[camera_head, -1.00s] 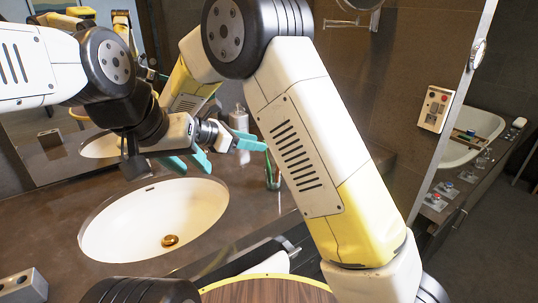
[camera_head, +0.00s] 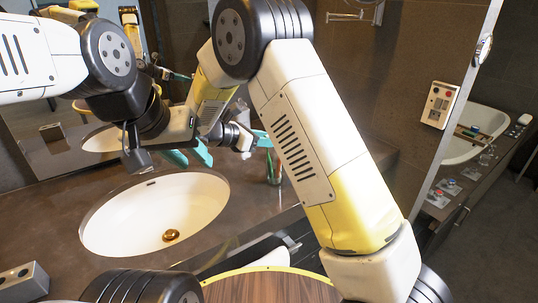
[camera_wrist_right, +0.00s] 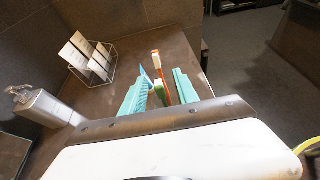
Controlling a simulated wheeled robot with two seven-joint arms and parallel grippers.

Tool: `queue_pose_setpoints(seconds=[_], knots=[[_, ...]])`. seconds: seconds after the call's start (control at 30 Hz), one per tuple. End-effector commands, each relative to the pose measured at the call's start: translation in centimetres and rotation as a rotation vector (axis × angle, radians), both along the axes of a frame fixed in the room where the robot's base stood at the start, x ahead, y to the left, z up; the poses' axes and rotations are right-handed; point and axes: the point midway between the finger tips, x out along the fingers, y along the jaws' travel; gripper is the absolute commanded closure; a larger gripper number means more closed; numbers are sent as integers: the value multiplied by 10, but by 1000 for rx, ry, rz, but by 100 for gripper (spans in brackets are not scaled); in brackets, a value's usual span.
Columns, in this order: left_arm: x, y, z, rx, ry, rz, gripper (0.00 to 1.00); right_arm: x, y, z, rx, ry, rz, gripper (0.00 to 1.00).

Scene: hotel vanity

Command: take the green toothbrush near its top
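The green toothbrush (camera_head: 269,163) stands tilted in a clear glass (camera_head: 274,178) on the counter, right of the sink. In the right wrist view its head (camera_wrist_right: 160,88) shows between my two teal fingers, beside an orange toothbrush (camera_wrist_right: 160,64) and a blue one (camera_wrist_right: 146,76). My right gripper (camera_wrist_right: 159,91) is open around this group, with no visible grip. In the head view its teal fingertips (camera_head: 262,139) are just above the glass, partly hidden by my arm. My left gripper (camera_head: 189,156) is open and empty above the sink's back edge.
The white sink (camera_head: 120,225) fills the counter's middle. A soap dispenser (camera_wrist_right: 40,104) and a clear holder with cards (camera_wrist_right: 92,62) stand near the glass. A grey box (camera_head: 22,282) is at the front left. A mirror is behind.

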Motion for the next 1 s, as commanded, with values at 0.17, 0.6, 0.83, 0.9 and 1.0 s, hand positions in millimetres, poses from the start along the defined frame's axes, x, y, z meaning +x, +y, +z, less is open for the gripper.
queue_pose_setpoints(seconds=[0.17, 0.6, 0.83, 0.9, 1.0], knots=[[0, 0, 0, 0, 0, 0, 64, 0, 0, 0, 0, 0, 0, 91], [0, 0, 0, 0, 0, 0, 64, 0, 0, 0, 1, 0, 0, 100], [0, 0, 0, 0, 0, 0, 64, 0, 1, 0, 1, 0, 0, 100], [0, 0, 0, 0, 0, 0, 64, 0, 1, 0, 1, 0, 0, 100], [0, 0, 0, 0, 0, 0, 64, 0, 1, 0, 1, 0, 0, 100]])
